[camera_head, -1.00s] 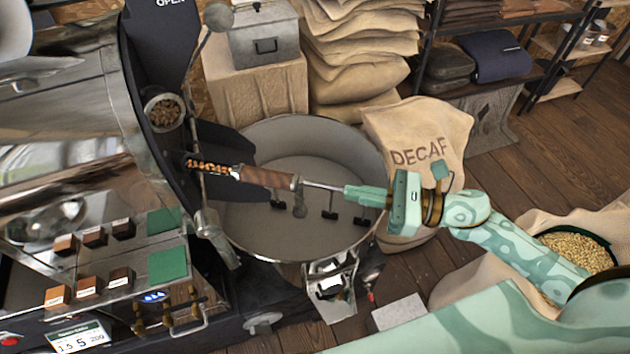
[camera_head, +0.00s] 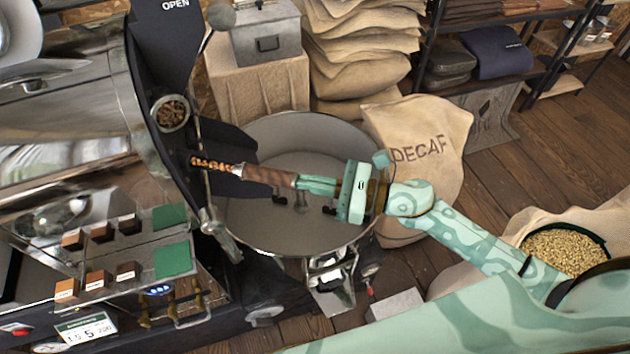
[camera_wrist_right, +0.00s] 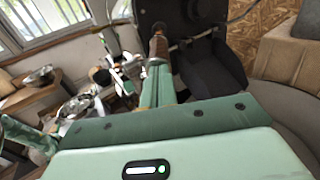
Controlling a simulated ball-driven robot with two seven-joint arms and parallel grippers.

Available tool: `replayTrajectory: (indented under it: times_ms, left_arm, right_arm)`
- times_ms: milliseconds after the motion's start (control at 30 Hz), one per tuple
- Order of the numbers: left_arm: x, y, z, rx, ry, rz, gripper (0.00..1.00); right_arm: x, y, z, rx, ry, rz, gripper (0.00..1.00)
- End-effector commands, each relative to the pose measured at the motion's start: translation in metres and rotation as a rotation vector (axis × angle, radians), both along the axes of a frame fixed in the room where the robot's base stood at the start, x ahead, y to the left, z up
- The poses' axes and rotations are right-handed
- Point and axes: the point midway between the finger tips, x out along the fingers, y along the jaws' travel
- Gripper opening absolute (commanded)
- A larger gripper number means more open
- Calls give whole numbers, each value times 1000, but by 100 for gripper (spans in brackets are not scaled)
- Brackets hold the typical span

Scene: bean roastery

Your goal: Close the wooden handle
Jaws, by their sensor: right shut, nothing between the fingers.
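The wooden handle (camera_head: 268,176) is brown and juts right from the roaster's front, over the round cooling tray (camera_head: 275,235). A narrow piece with bean-like specks (camera_head: 212,165) lies between it and the roaster. My green right gripper (camera_head: 298,181) is shut and empty, with its fingertips at the handle's free right end. I cannot tell whether they touch it. In the right wrist view the handle (camera_wrist_right: 158,46) stands straight ahead, just beyond the shut fingers (camera_wrist_right: 157,85).
The roaster's control panel (camera_head: 120,250) with sample blocks is at the lower left. A DECAF sack (camera_head: 425,140) stands behind the tray. An open sack of pale beans (camera_head: 565,252) is at the right. Stacked sacks and a grey metal box (camera_head: 268,38) are at the back.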

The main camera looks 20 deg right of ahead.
Motion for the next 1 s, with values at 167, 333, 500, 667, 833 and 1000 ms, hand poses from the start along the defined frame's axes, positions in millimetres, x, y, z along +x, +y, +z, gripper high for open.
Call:
replayTrajectory:
  times_ms: [167, 333, 500, 667, 833, 1000]
  left_arm:
    - [-1, 0, -6, 1, 2, 0, 59]
    - [-1, 0, -11, 0, 3, 0, 59]
    - [-1, 1, -13, 1, 4, 0, 59]
    - [-1, 0, -13, 0, 4, 1, 59]
    - [-1, 0, -13, 0, 3, 1, 59]
    - [-1, 0, -15, 0, 3, 1, 59]
  right_arm:
    - [20, 34, 0, 4, -6, 3, 0]
    - [43, 72, 0, 3, -4, 2, 0]
    - [55, 92, 0, 2, -2, 1, 0]
    - [56, 95, 1, 2, -2, 2, 0]
    - [56, 95, 2, 4, -3, 2, 0]
    - [58, 94, 2, 5, -5, 2, 0]
